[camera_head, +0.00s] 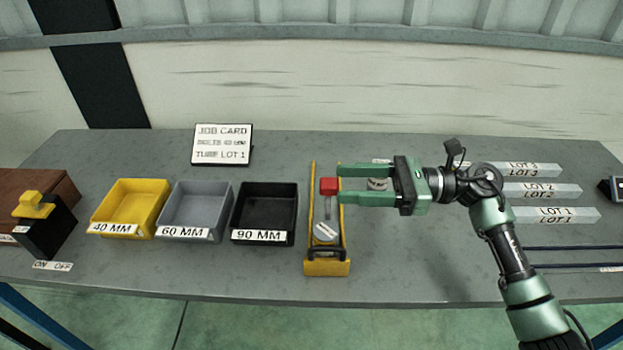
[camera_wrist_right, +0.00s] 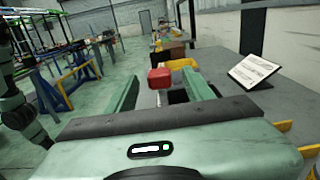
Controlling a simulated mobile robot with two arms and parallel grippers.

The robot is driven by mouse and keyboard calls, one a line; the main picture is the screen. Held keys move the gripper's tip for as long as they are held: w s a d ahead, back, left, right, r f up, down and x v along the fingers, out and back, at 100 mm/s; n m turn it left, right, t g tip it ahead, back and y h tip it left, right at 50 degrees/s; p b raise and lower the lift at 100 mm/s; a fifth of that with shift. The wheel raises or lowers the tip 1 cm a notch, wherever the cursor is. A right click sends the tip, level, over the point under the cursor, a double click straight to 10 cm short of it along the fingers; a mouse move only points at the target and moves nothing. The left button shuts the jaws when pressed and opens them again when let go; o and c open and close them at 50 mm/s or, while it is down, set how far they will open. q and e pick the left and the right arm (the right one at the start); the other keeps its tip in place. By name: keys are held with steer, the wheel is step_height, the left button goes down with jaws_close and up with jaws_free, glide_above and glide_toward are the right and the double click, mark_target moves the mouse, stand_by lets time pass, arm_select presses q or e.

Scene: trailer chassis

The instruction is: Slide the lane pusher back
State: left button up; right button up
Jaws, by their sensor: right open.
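The lane pusher shows as a red block (camera_head: 329,186) on a thin upright in a yellow-sided lane (camera_head: 328,267) on the bench. A round grey piece (camera_head: 326,231) with a label lies in the lane, nearer the front than the red block. My right gripper (camera_head: 341,184) is open, its green fingers pointing left, with the red block at or between the fingertips. In the right wrist view the red block (camera_wrist_right: 160,78) shows between the two open fingers (camera_wrist_right: 162,93); contact cannot be told. My left gripper is not in view.
Yellow (camera_head: 130,205), grey (camera_head: 195,208) and black (camera_head: 264,211) bins stand left of the lane. A job card (camera_head: 222,144) stands behind them. A black switch box (camera_head: 45,228) is at far left. Labelled lot bars (camera_head: 555,215) lie at right. The front bench strip is mostly clear.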

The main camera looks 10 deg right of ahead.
steer(key=p+x, duration=0.2)
steer(key=x, duration=0.5)
steer(key=shift+a, duration=0.2)
jaws_close()
stand_by(1.2)
